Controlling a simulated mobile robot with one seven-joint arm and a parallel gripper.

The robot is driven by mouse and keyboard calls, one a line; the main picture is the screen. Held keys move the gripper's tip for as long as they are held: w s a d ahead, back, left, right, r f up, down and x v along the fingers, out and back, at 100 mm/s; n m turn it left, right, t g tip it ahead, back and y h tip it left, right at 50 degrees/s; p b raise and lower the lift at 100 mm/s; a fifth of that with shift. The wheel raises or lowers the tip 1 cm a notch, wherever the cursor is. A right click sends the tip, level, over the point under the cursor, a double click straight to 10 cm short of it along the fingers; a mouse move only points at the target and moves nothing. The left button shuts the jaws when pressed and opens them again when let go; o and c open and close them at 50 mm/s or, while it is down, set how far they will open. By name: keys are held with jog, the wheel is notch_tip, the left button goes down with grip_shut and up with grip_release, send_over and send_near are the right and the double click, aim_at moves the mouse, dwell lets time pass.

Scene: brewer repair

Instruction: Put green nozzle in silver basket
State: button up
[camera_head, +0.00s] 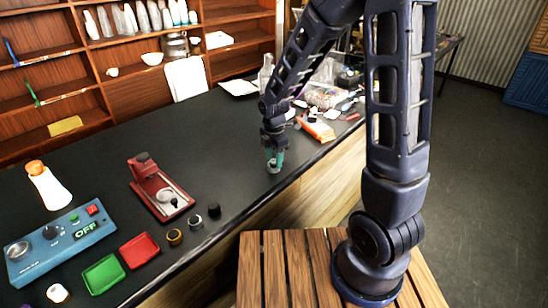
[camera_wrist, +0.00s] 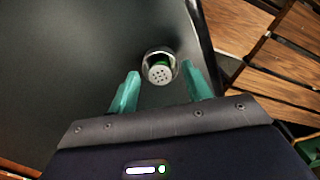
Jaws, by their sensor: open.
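A small silver basket (camera_wrist: 147,55) stands on the dark counter between and just beyond my fingertips in the wrist view. Inside its rim I see a sliver of the green nozzle (camera_wrist: 162,63) and a pale round face with several holes. The nozzle appears to lie within the rim, slightly tilted; how deep it sits I cannot tell. My gripper (camera_wrist: 160,74) is open, with one teal finger on each side, apart from the basket. In the head view my gripper (camera_head: 274,158) points down close over the basket (camera_head: 272,168), near the counter's front edge.
A red press-like device (camera_head: 150,180), several small rings (camera_head: 175,237), a green tray (camera_head: 104,273), a red tray (camera_head: 139,250) and a blue control box (camera_head: 62,245) are on the left. An orange packet (camera_head: 318,129) and clutter lie behind right. Counter left of my gripper is clear.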

aim_at(274, 161)
dwell(0.3)
jog(key=shift+r, duration=3.5)
jog(key=shift+r, duration=0.1)
jog(key=s+d+r+m+t, duration=0.2)
jog(key=s+d+r+m, duration=0.2)
jog(key=d+r+m, duration=0.8)
jog(key=s+d+r+m+t, duration=0.2)
jog(key=s+d+r+m, duration=0.3)
jog(key=s+d+m, duration=0.5)
jog(key=shift+d+m+t, duration=0.3)
jog(key=shift+d+m, duration=0.6)
jog(key=shift+m, duration=0.1)
